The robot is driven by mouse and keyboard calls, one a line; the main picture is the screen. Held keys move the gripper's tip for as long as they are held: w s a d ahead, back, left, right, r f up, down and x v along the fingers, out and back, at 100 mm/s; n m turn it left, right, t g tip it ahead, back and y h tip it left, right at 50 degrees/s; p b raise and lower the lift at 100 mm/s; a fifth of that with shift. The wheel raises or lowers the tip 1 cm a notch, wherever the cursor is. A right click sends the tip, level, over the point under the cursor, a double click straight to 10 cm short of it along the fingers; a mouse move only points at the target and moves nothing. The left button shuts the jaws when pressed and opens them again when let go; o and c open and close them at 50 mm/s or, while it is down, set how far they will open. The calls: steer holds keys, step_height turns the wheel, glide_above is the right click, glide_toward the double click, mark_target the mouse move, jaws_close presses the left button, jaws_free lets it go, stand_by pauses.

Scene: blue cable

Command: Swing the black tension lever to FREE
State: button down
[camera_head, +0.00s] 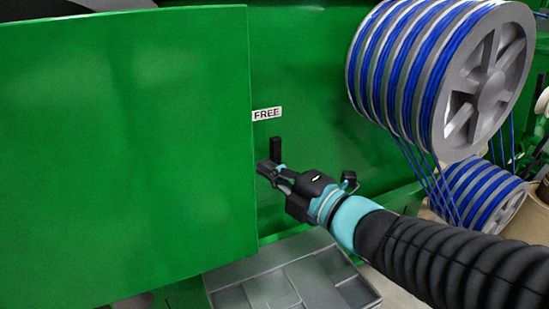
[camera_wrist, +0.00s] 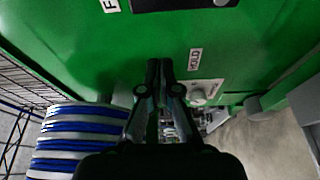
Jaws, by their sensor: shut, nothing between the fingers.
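The black tension lever (camera_head: 276,149) stands upright on the green panel in the head view, its upper end a little below the white FREE label (camera_head: 267,114). In the wrist view the lever (camera_wrist: 175,4) crosses the top edge, partly cut off, its end near the cropped FREE label (camera_wrist: 111,5). A HOLD label (camera_wrist: 195,59) shows below it. My gripper (camera_head: 264,170) is shut and empty, covering the lever's lower part in the head view. In the wrist view my fingertips (camera_wrist: 160,65) are apart from the lever; depth to the panel is unclear.
A green door-like panel (camera_head: 120,150) fills the left of the head view. A grey reel with blue cable (camera_head: 415,75) is at upper right, a second reel (camera_head: 485,195) below it. A grey tray (camera_head: 290,280) lies under my gripper.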

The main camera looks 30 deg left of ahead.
steer(key=shift+v, duration=2.75)
steer(key=s+d+f+n+g+h, duration=0.35)
steer(key=f+n, duration=0.25)
steer(key=n, duration=0.9)
steer(key=s+d+f+n+g+h, duration=0.2)
steer(key=s+d+f+n+h, duration=0.25)
steer(key=n, duration=1.05)
steer(key=w+d+f+n+t+h, duration=0.1)
steer(key=d+n+t+h, duration=0.4)
steer(key=d, duration=1.9)
steer(key=n+h, duration=0.4)
steer(key=n, duration=0.1)
steer(key=shift+w+d, duration=0.3)
steer(key=shift+d, duration=0.1)
